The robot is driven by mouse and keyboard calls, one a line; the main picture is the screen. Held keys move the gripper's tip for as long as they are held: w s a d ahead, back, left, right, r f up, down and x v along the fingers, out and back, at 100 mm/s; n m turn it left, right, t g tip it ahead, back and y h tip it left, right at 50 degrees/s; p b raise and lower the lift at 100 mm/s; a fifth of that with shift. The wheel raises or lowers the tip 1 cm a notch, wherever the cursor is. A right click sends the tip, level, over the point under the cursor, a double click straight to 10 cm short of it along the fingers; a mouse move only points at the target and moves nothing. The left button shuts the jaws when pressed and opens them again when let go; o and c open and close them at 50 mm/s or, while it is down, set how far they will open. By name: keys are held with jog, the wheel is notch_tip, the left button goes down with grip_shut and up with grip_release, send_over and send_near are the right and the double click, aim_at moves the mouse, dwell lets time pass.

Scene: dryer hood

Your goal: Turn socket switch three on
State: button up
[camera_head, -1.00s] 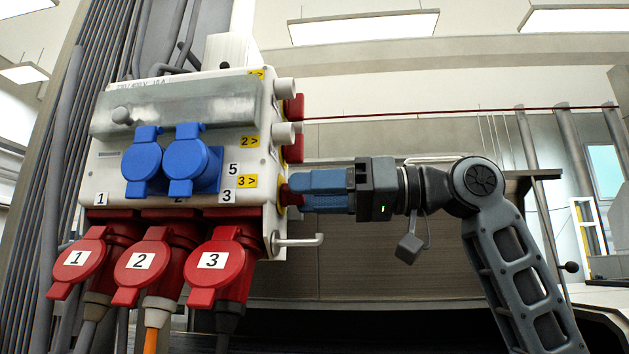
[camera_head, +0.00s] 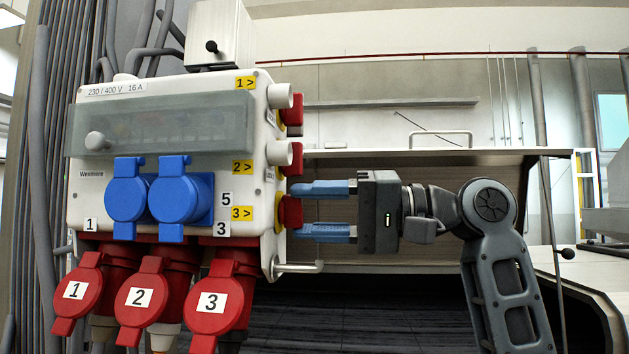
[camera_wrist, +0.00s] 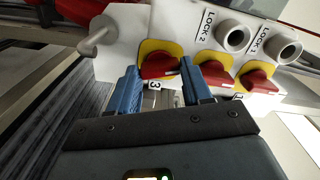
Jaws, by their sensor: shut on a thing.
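The red switch three (camera_head: 290,212) is on the right side of the white socket box (camera_head: 255,110), beside the yellow "3 >" label (camera_head: 242,213). My gripper (camera_head: 322,211) reaches it from the right. Its two blue fingers lie one above the other, spread by about the width of the knob, and the gripper is shut on the knob. In the wrist view the red knob (camera_wrist: 160,66), on its yellow plate, shows between the blue fingertips. Finger contact and the knob's exact angle are hard to tell.
Red switch two (camera_head: 296,158) and red switch one (camera_head: 293,111) sit above, beside white round lock parts. Blue sockets and red numbered plugs fill the box's front. A wide hood stands behind.

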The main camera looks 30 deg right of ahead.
jog(key=shift+d+m+p, duration=0.1)
jog(key=shift+m+p, duration=1.15)
jog(key=shift+m, duration=0.85)
jog(key=o, duration=1.1)
jog(key=shift+c, duration=0.2)
